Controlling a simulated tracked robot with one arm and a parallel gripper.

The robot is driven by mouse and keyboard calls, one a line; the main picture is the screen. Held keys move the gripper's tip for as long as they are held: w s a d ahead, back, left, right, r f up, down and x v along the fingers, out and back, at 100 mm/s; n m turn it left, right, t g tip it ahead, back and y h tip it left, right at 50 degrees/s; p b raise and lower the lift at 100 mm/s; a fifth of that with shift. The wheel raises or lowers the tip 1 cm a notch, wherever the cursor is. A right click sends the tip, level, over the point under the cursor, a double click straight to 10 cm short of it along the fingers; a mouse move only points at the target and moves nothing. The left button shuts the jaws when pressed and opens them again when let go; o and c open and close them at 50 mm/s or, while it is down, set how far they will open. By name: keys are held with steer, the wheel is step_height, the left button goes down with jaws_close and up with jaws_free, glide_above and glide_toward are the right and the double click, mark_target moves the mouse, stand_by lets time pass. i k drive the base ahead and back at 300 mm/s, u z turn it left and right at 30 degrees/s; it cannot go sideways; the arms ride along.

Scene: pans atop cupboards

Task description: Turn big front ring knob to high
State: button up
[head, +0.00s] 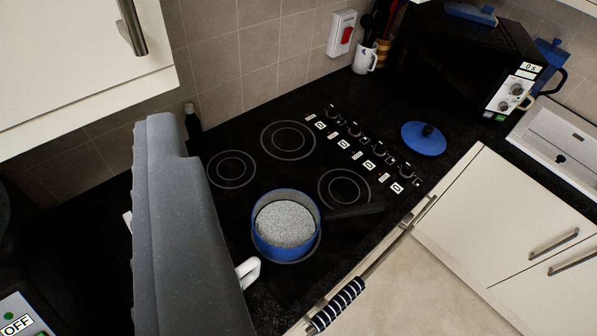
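The black hob (300,185) is in the middle of the head view, with several ring outlines. A row of dark knobs runs along its right side, from a far knob (332,112) to a near knob (407,171). Small white labels (397,187) beside them are too small to read. A blue pan (285,225) with grey, grainy contents stands on the near left ring area, its black handle pointing right. My grey arm fills the left side. A white part, seemingly of my gripper (247,272), shows beside it, left of the pan and away from the knobs. The fingers are mostly hidden.
A blue lid (424,138) lies right of the knobs. A black microwave (460,60) and a mug of utensils (365,58) stand at the back. A wall cupboard (80,60) hangs upper left. A striped cloth (337,305) hangs on the oven rail (385,253).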

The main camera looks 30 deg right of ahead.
mark_target(407, 170)
steer(key=z, duration=1.3)
steer(key=k, duration=0.95)
steer(key=z, duration=0.6)
steer(key=i, duration=2.45)
steer(key=u, duration=0.75)
